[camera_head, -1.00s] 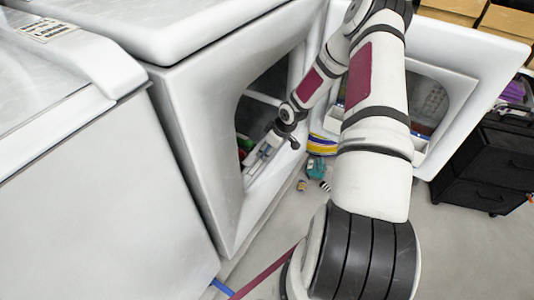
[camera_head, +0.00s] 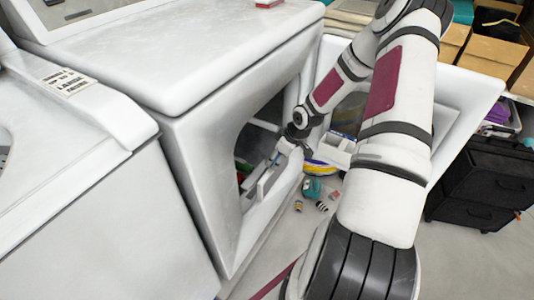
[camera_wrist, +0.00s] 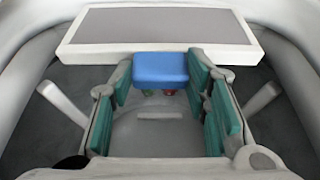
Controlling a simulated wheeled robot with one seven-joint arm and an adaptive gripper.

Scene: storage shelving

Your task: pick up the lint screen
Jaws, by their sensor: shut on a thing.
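In the wrist view, the lint screen (camera_wrist: 155,28) is a wide white frame around a flat grey panel, with a blue tab (camera_wrist: 160,70) on its near edge. My gripper (camera_wrist: 160,78) is shut on the blue tab, its teal pads at the tab's left and right sides. The panel stretches out beyond the fingertips. In the head view, my gripper (camera_head: 291,147) is at the open front of the white dryer (camera_head: 195,170). The screen is too small there to make out clearly.
The dryer door (camera_head: 470,95) hangs open to the right, behind my arm. Small items, including a teal one (camera_head: 312,188), lie on the floor below the opening. A black drawer unit (camera_head: 482,185) stands at the right. Another white appliance (camera_head: 90,190) is at the left.

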